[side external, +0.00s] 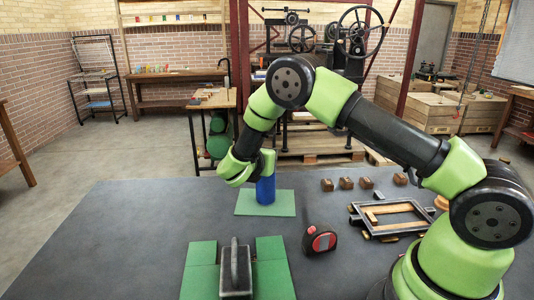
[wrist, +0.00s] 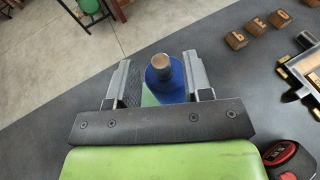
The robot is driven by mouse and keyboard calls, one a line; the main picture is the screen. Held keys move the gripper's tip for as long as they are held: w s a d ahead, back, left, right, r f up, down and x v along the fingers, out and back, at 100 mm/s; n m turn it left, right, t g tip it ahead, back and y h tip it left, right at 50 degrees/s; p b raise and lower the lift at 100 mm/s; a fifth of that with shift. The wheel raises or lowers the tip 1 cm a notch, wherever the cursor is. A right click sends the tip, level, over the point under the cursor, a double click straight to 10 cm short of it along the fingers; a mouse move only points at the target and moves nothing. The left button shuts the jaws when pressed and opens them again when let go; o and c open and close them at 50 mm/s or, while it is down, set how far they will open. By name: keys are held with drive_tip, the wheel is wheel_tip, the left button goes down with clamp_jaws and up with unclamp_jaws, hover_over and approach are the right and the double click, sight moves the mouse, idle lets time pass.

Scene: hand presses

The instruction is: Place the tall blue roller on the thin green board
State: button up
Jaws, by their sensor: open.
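The tall blue roller (side external: 265,191) stands upright on a flat green board (side external: 244,207) in the side view, near the board's middle. In the wrist view the roller (wrist: 177,88), with a brown round top end, shows between the two fingers. My gripper (wrist: 158,62) is open around the roller, with a gap at the left finger; the right finger is very close to it and I cannot tell if it touches. In the side view my gripper (side external: 262,163) is at the roller's upper part and hides its top. A strip of green board (wrist: 149,98) shows left of the roller.
A red and black tape measure (side external: 319,240), a metal and wood frame (side external: 390,217) and several brown blocks (side external: 346,183) lie right. The dark table's left side (side external: 120,230) is clear.

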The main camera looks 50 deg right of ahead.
drive_tip(key=v, duration=0.7)
drive_tip(key=s+r+m+g+y, duration=0.4)
drive_tip(key=s+r+m+y, duration=0.3)
drive_tip(key=s+r+m, duration=0.5)
drive_tip(key=s+a+r+m+t+y, duration=0.1)
drive_tip(key=s+a+m+t+y, duration=0.2)
drive_tip(key=s+m, duration=0.3)
drive_tip(key=s+a+r+m+t+y, duration=0.2)
drive_tip(key=s+a+m+y, duration=0.2)
drive_tip(key=m, duration=0.4)
drive_tip(key=shift+s+r+m+t+y, duration=0.35)
drive_tip(key=shift+s+y, duration=0.45)
drive_tip(key=shift+s, duration=0.4)
